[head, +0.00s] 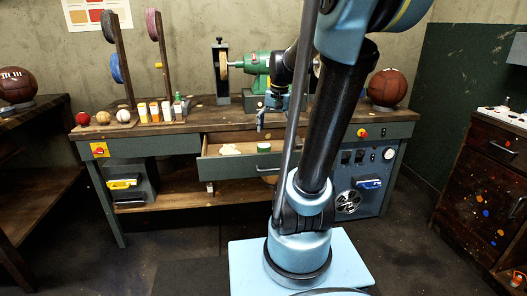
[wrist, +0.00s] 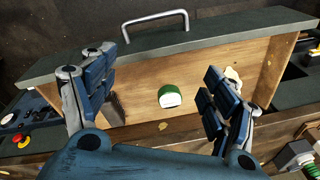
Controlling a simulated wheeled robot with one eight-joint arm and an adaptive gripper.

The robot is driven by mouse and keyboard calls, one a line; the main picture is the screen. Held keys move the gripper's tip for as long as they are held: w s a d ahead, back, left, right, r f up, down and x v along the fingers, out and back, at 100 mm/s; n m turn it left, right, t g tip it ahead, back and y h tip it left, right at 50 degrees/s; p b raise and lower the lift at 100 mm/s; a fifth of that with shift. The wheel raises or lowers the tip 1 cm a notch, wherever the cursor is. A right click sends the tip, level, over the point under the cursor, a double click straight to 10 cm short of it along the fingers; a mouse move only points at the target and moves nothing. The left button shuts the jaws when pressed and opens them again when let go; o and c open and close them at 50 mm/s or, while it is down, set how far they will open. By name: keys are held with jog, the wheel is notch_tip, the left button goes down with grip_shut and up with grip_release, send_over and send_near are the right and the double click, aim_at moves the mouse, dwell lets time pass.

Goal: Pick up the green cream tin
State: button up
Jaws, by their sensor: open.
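The green cream tin (wrist: 170,96) lies inside an open drawer (wrist: 145,75) in the wrist view, with a green side and a pale face. In the head view the tin (head: 264,147) shows small in the pulled-out drawer (head: 235,165) of the workbench. My gripper (wrist: 160,103) is open, its two blue fingers spread to the left and right of the tin in the picture. Nothing is between the fingertips that they touch. In the head view my gripper (head: 261,122) hangs above the drawer, partly hidden by my arm.
Pale scraps (wrist: 233,74) lie in the drawer near the tin. The drawer front with its metal handle (wrist: 155,20) borders the space. On the bench stand a green grinding machine (head: 255,66), several small bottles (head: 160,110) and balls (head: 103,117).

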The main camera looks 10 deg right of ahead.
jog(key=w+r+m, duration=0.1)
jog(key=w+m, duration=0.1)
jog(key=w, duration=0.8)
jog(key=m, duration=0.2)
send_near(265, 145)
jog(key=shift+y, duration=0.3)
jog(key=f, duration=0.2)
jog(key=w+f, duration=0.1)
jog(key=f, duration=0.1)
jog(key=shift+w, duration=0.1)
jog(key=shift+a+f, duration=0.2)
jog(key=shift+f, duration=1.3)
jog(key=shift+a+f, duration=0.2)
jog(key=shift+f, duration=1.3)
jog(key=c, duration=1.2)
